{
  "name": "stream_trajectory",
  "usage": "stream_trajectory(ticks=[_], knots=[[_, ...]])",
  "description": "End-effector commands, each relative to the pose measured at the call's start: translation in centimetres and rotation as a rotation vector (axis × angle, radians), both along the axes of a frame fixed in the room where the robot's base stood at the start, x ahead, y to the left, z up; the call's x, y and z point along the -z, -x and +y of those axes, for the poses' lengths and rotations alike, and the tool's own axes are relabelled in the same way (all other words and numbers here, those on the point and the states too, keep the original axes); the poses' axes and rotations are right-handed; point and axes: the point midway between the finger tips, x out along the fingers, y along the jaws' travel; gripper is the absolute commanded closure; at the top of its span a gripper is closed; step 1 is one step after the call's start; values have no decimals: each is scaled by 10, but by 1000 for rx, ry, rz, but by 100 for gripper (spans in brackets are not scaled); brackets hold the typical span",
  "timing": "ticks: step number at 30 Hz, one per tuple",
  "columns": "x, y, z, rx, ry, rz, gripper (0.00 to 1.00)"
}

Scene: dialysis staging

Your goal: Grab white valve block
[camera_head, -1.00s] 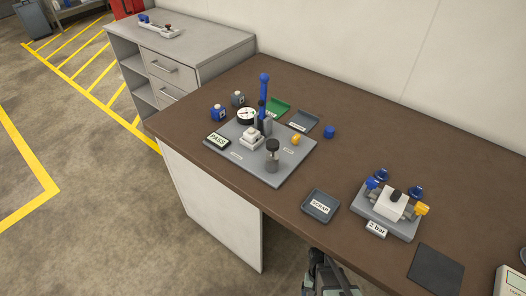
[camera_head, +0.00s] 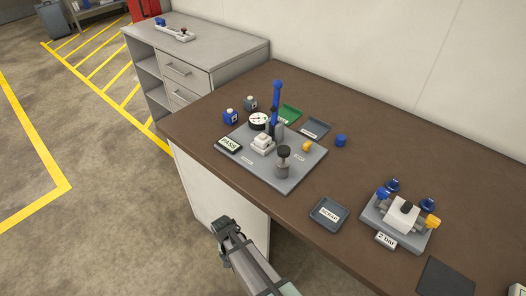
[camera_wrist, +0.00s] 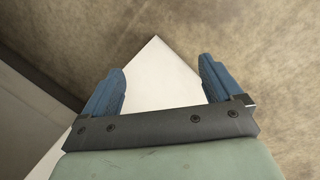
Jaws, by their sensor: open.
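A white valve block (camera_head: 402,216) with a black knob on top and blue and yellow fittings sits on a grey plate (camera_head: 378,231) at the right of the brown table, behind a "2 bar" label. A smaller white stepped block (camera_head: 262,146) stands on the larger grey board (camera_head: 284,183) near the table's left end. My gripper (camera_head: 220,225) is in front of the table's white side panel, apart from both blocks. In the wrist view its two blue fingers (camera_wrist: 162,64) are spread with nothing between them; beyond them show a white panel and the floor.
The board also carries a tall blue-topped post (camera_head: 277,97), a gauge (camera_head: 259,121) and a black-capped cylinder (camera_head: 283,162). A dark labelled tray (camera_head: 329,214) lies near the front edge. A grey cabinet (camera_head: 200,58) stands behind left. The brown tabletop between board and plate is mostly clear.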

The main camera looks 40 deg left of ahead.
Motion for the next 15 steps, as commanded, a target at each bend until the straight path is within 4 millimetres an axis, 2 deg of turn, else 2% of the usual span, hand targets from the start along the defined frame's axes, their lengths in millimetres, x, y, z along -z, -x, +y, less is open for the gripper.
stream_trajectory(ticks=[1,6,12,15], knots=[[-13,13,27,-29,-32,-12,8],[-62,56,98,-99,-132,-42,8],[-128,89,164,-117,-240,-51,8],[-162,94,189,-91,-284,-48,8]])
